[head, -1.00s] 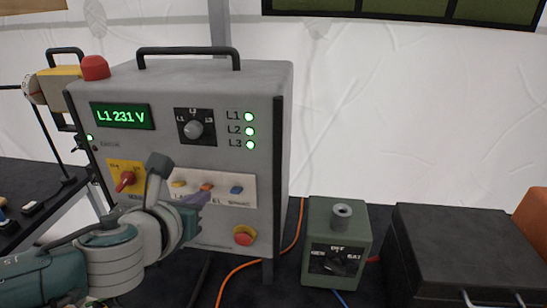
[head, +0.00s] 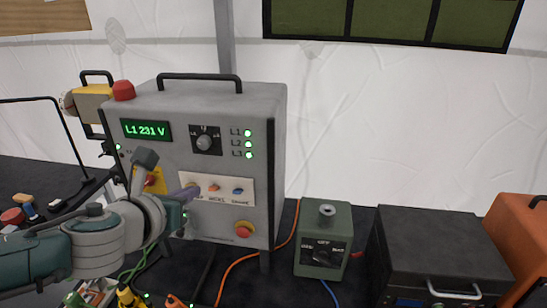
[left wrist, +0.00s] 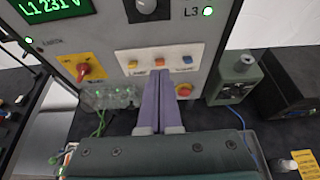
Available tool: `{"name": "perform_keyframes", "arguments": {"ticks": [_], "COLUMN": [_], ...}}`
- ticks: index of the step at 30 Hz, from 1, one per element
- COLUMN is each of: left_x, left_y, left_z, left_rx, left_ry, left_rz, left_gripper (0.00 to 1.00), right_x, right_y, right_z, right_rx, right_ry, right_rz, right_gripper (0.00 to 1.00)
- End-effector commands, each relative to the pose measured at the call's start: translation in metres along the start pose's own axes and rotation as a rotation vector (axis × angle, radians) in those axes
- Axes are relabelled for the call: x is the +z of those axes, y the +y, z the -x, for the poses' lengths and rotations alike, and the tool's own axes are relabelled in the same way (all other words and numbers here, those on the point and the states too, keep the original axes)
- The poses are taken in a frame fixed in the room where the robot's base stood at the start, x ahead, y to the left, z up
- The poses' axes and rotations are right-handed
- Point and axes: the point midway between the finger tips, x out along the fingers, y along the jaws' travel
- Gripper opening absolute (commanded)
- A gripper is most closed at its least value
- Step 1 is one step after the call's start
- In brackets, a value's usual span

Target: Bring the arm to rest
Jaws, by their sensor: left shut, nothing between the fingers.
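My left gripper (head: 184,194) is in front of the grey power cabinet (head: 265,110), with its purple fingers pointing at the white switch plate (head: 225,199). In the left wrist view the two fingers of the left gripper (left wrist: 160,78) lie together with nothing between them. Their tips overlap the lower part of the plate, below the orange switch (left wrist: 159,62). Whether they touch the cabinet I cannot tell. The yellow switch (left wrist: 132,65) and blue switch (left wrist: 187,60) show on either side. My right gripper is not in view.
A green box with a dial (head: 322,240) and a black case (head: 435,250) stand right of the cabinet. An orange cable (head: 238,262) runs over the dark table. Green cables and small items lie below my left arm. The red-and-yellow button (head: 244,229) is near the fingers.

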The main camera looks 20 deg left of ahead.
Motion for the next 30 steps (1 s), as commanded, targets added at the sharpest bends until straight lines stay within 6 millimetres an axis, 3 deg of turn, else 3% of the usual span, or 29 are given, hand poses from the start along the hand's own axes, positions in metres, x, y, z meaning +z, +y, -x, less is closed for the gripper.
{"name": "perform_keyframes", "arguments": {"ticks": [15,19,23,30], "left_x": [0.001,0.005,0.013,0.008], "left_y": [0.002,-0.006,-0.023,-0.048], "left_z": [0.001,0.013,0.055,0.190], "left_rx": [0.001,0.017,0.097,0.530], "left_ry": [0.002,0.010,0.055,0.244], "left_rz": [0.002,0.146,0.633,1.844], "left_gripper": [0.00,0.00,0.00,0.00], "right_x": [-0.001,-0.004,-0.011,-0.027], "right_y": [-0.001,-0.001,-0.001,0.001], "right_z": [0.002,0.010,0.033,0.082], "right_rx": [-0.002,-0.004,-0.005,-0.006], "right_ry": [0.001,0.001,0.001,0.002], "right_rz": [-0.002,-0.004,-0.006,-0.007], "right_gripper": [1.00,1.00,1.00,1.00]}}
